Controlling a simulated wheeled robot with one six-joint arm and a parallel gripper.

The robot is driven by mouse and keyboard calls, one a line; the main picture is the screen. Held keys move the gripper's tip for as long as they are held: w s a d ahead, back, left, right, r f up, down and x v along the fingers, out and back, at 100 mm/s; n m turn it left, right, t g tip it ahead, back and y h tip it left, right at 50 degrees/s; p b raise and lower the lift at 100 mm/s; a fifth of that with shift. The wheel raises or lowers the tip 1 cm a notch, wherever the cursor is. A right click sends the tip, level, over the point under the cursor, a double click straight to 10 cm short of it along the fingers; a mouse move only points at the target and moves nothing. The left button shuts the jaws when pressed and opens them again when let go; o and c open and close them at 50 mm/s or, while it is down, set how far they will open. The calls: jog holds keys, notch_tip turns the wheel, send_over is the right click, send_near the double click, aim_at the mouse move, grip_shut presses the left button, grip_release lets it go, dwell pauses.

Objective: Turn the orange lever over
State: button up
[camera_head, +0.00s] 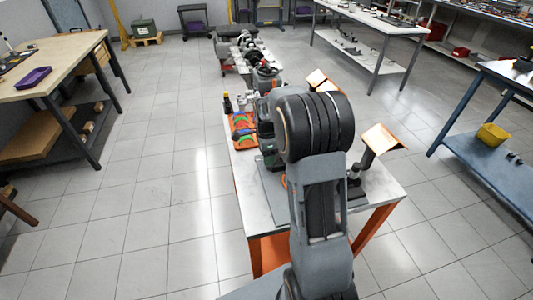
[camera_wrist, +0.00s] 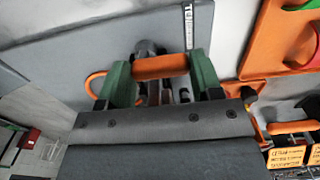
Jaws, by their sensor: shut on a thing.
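In the wrist view, the orange lever (camera_wrist: 160,67) lies crosswise as a short bar between the two green fingers of my gripper (camera_wrist: 161,76). The fingers press on its two ends, so my gripper is shut on it. Dark and metallic parts show behind and below the bar, partly hidden by the gripper body. In the head view, my own arm covers the middle of the worktable, and the lever and fingertips cannot be made out there.
The white-topped worktable (camera_head: 385,190) has orange legs. An orange tray (camera_head: 234,134) with coloured tools lies at its left side, near small bottles (camera_head: 227,104). A grey mat (camera_wrist: 60,48) lies beneath the gripper.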

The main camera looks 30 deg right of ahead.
jog(key=o, duration=0.9)
notch_tip(320, 180, up, 14)
jog(key=shift+f+p, duration=0.1)
jog(key=shift+p, duration=0.25)
